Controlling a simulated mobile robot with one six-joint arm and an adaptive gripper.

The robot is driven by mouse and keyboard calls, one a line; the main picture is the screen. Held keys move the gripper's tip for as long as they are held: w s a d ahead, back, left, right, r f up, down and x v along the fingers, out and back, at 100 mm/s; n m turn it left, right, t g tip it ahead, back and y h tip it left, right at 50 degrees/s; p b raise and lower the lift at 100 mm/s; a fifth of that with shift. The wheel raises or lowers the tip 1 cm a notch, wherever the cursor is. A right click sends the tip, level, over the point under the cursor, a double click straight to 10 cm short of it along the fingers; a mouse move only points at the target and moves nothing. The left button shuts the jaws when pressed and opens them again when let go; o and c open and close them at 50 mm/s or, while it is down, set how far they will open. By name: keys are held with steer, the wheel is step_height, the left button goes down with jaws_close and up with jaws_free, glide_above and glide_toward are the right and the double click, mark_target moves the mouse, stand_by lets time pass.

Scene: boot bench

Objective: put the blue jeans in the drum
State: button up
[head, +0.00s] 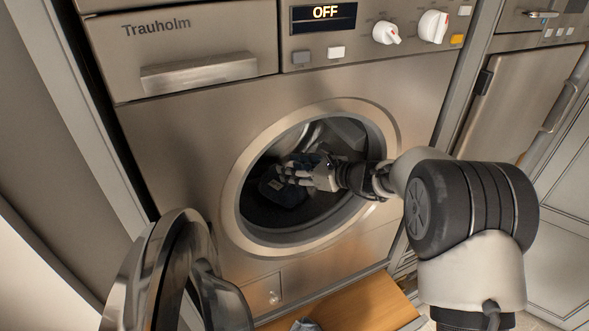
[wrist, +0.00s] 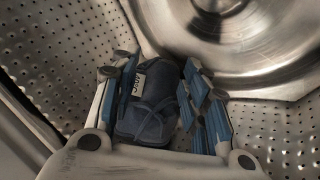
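The blue jeans (head: 284,191) are a dark blue folded bundle with a white label, inside the washing machine's drum (head: 345,133). My gripper (head: 290,174) reaches through the round opening, and its fingers are inside the drum at the jeans. In the wrist view the jeans (wrist: 150,122) fill the gap between my two fingers (wrist: 158,90), which are shut on them from both sides. The perforated drum wall (wrist: 65,45) and smooth metal back (wrist: 225,30) surround them. Whether the jeans touch the drum's bottom cannot be told.
The round door (head: 165,270) stands open at the lower left. My forearm passes close to the right side of the opening's rim (head: 232,205). A wooden surface (head: 365,308) lies below, with a partly cut-off grey-blue item (head: 305,325). The display (head: 325,16) reads OFF.

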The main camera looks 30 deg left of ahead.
steer(key=o, duration=0.3)
steer(key=shift+f, duration=0.1)
steer(key=shift+d+f, duration=0.1)
steer(key=shift+f, duration=0.05)
steer(key=v, duration=1.2)
